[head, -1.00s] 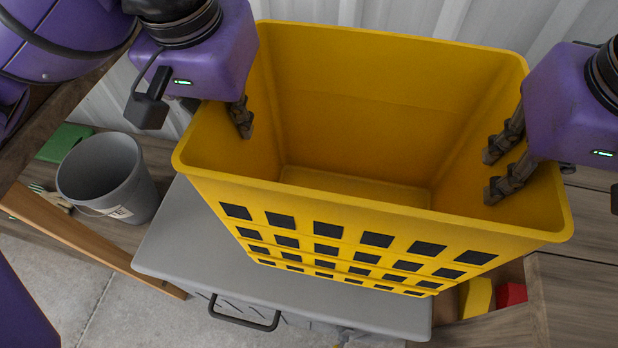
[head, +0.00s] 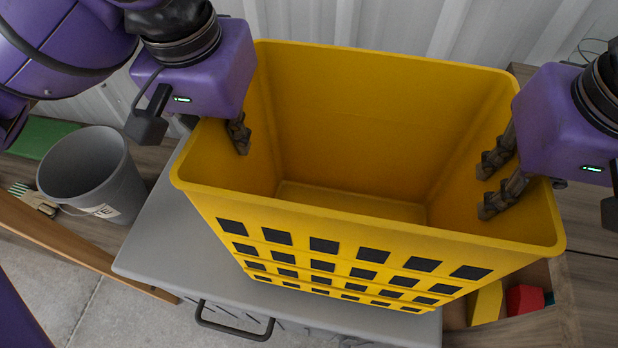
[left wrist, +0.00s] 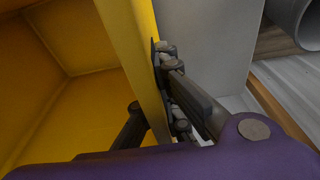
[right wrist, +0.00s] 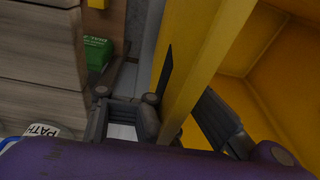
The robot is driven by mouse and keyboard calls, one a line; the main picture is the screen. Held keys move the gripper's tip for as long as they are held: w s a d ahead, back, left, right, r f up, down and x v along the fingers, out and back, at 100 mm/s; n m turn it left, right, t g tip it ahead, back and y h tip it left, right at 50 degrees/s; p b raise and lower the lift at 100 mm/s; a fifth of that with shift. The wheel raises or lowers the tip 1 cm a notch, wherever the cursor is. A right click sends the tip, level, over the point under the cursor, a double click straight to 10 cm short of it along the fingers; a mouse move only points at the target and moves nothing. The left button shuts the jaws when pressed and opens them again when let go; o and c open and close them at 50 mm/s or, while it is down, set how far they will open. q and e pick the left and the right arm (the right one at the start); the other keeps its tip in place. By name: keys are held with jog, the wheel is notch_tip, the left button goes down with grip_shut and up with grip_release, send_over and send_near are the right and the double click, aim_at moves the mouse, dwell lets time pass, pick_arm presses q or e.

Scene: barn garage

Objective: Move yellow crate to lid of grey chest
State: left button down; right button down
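The yellow crate (head: 350,130) is upright and open at the top, empty inside, over the lid of the grey chest (head: 165,245). I cannot tell whether its bottom touches the lid. My left gripper (head: 240,135) is at the crate's left wall. The left wrist view shows its fingers (left wrist: 150,100) on both sides of that wall, closed on it. My right gripper (head: 498,180) is at the right wall. In the right wrist view its fingers (right wrist: 188,95) also straddle the wall (right wrist: 208,65). The chest's front handle (head: 235,322) shows; the crate hides much of the lid.
A grey bucket (head: 95,180) stands left of the chest, by a small brush (head: 33,198) and a green item (head: 45,135). A wooden bin at right holds yellow and red pieces (head: 523,299). A corrugated wall (head: 390,30) is behind.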

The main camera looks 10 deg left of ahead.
pick_arm(q)
jog(key=shift+w+d, duration=0.15)
jog(key=shift+w, duration=0.05)
pick_arm(e)
jog(key=shift+s+f, duration=0.15)
jog(key=shift+f, duration=0.15)
pick_arm(q)
jog(key=c, duration=2)
grip_release()
jog(key=shift+s+f, duration=0.1)
jog(key=shift+s, duration=0.05)
pick_arm(e)
jog(key=c, duration=1.8)
grip_release()
jog(key=shift+c, duration=0.2)
jog(key=o, duration=0.5)
jog(key=shift+r, duration=0.1)
jog(key=shift+c, duration=0.2)
pick_arm(q)
jog(key=r, duration=0.4)
jog(key=s+r, duration=0.1)
jog(key=r, duration=0.6)
jog(key=shift+s+a+r, duration=0.2)
jog(key=shift+s+r, duration=0.1)
jog(key=shift+s, duration=0.05)
jog(key=shift+r, duration=0.1)
pick_arm(e)
notch_tip(320, 180, up, 12)
jog(key=s, duration=0.1)
jog(key=shift+s+d, duration=0.2)
